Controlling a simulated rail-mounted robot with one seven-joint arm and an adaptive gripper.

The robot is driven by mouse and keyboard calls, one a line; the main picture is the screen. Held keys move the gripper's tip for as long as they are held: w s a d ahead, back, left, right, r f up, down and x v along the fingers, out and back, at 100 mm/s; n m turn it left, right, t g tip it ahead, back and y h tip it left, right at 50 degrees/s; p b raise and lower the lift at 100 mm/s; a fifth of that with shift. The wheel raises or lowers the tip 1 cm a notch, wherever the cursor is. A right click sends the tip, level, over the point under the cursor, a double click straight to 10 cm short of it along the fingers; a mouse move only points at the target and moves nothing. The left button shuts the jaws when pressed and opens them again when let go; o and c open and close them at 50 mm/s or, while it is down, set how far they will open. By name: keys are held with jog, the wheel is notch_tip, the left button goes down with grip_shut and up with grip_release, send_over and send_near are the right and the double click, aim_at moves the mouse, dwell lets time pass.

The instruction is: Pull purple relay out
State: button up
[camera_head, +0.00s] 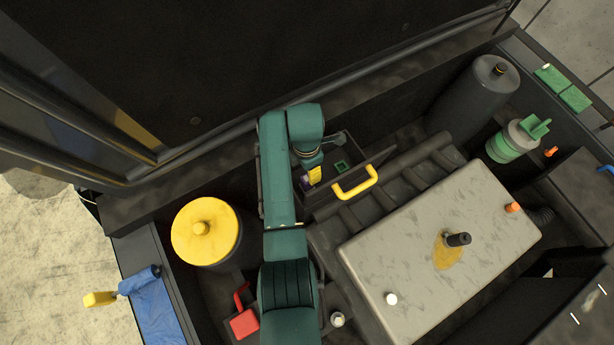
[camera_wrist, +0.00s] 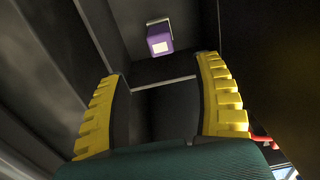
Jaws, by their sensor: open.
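The purple relay (camera_wrist: 160,40) is a small block with a pale label on its face. In the wrist view it sits at the top middle, against a dark surface inside a dark box. My gripper (camera_wrist: 162,70) is open, and its two yellow ribbed fingers stand apart with nothing between them. The relay lies beyond the fingertips, roughly in line with the gap, and looks apart from them. In the head view my gripper (camera_head: 314,175) reaches down into the dark box, and a bit of purple (camera_head: 305,183) shows beside its yellow finger.
The open dark box (camera_head: 382,155) has a yellow handle (camera_head: 355,184) at its front and a green block (camera_head: 341,167) inside. A grey engine cover (camera_head: 420,270) lies to the right, and a yellow-lidded canister (camera_head: 206,231) to the left. The box walls are close around my gripper.

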aim_at(307, 179)
notch_tip(307, 179, down, 10)
jog(key=b, duration=0.2)
jog(key=shift+d+f+b, duration=0.1)
jog(key=shift+f+b, duration=0.05)
jog(key=shift+b, duration=0.15)
grip_shut()
